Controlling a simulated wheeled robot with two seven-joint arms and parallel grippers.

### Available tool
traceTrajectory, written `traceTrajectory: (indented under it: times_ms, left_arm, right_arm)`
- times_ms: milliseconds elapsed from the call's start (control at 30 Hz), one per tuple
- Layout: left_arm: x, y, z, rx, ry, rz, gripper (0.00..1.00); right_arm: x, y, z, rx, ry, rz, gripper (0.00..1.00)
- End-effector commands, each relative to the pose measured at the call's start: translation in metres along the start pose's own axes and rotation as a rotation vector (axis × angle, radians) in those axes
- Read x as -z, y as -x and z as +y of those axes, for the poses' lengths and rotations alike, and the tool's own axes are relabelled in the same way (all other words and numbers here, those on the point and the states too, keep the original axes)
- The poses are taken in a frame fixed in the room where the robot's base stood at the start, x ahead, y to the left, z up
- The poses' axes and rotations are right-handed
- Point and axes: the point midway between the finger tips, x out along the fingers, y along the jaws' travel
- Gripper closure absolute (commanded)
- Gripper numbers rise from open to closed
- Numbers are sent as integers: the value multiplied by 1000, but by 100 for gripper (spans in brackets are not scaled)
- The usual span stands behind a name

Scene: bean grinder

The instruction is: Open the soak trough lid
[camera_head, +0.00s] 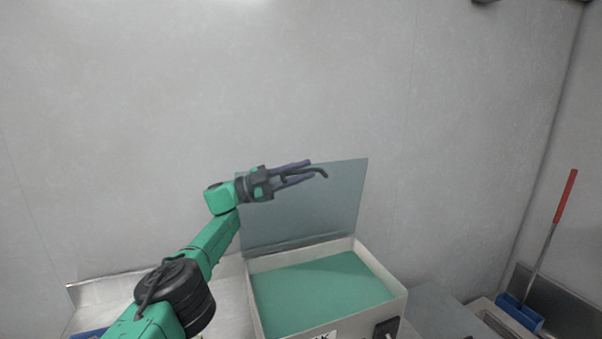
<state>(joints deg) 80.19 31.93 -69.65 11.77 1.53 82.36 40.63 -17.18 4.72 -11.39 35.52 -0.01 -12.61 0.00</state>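The soak trough (378,262) is a pale open box with a flat green surface inside and a partly visible label on its front. Its lid (330,215), a translucent blue-grey panel, stands raised along the back edge, close to the wall. My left gripper (314,169) is in front of the lid's upper part, its two purple-grey fingers spread apart with nothing seen between them. A dark bent bar shows by the fingers; I cannot tell whether it belongs to the lid. I cannot tell whether the fingers touch the lid. My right gripper is not in view.
A grey wall rises behind the trough. A blue holder (520,313) with a red-handled tool (566,196) stands at the far right. A pale worktop (110,293) lies left of the trough, partly behind my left arm.

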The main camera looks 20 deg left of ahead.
Motion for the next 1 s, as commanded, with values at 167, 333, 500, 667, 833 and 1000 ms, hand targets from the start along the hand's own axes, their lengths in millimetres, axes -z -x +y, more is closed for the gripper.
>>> traceTrajectory:
  times_ms: [167, 333, 500, 667, 833, 1000]
  left_arm:
    - [-1, 21, 0, 4, -1, 0, 73]
    - [-4, 55, 3, 4, -3, -4, 73]
    - [-1, 65, 2, -4, -6, -3, 73]
    - [-2, 74, 1, -1, -1, -3, 73]
    - [-1, 76, 0, 2, 2, -2, 73]
    - [-1, 76, 0, 2, 2, -2, 73]
  right_arm:
    - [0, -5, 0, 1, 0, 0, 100]
    - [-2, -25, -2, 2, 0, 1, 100]
    - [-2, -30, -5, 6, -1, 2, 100]
    - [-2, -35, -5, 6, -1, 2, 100]
    - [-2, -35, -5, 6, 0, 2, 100]
    - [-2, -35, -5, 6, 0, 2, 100]
